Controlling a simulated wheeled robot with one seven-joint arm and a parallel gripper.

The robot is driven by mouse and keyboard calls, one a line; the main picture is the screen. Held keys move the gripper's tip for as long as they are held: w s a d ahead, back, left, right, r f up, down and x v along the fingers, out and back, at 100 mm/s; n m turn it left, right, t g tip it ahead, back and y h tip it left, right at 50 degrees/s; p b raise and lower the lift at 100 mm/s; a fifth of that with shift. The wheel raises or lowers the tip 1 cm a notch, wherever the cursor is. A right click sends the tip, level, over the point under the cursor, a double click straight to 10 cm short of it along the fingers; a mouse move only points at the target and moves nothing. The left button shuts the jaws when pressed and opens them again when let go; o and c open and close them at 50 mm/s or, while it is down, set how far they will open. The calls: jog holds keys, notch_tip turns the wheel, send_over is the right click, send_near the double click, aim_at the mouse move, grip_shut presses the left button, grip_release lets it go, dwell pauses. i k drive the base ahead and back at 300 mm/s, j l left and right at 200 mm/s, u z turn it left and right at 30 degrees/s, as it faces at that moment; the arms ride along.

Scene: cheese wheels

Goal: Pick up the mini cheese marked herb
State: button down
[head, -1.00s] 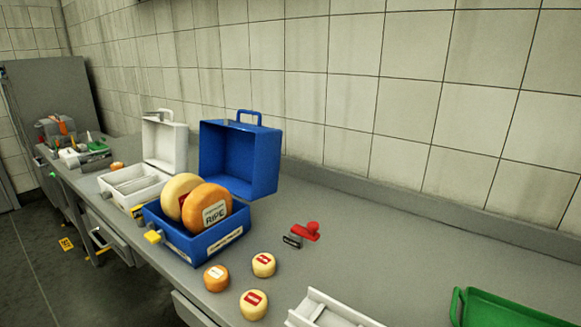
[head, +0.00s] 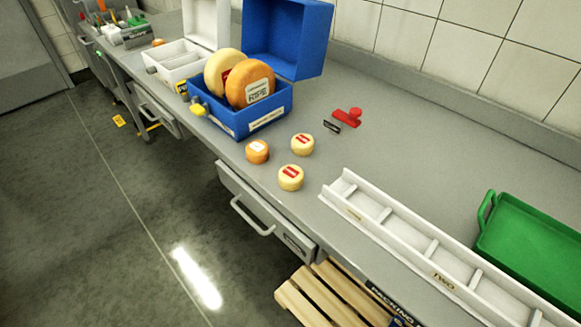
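Three mini cheeses stand close together on the grey counter in the head view. One is orange with a white label (head: 257,152). Two are pale yellow with red labels, one farther back (head: 302,144) and one nearer the counter's front edge (head: 291,177). The writing on their labels is too small to read, so I cannot tell which is marked herb. Another small orange cheese (head: 158,42) sits far back near the white case. My gripper is not in view.
A blue case (head: 235,122) holds two large cheese wheels, one marked RIPE. A red stamp (head: 348,117) lies behind the mini cheeses. A white divided rack (head: 400,240) and a green tray (head: 530,245) stand to the right. A wooden pallet (head: 320,295) is below the counter.

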aim_at(290, 176)
jog(key=j+z, duration=0.2)
jog(key=j, duration=0.75)
jog(key=j+z, duration=0.2)
jog(key=j, duration=0.7)
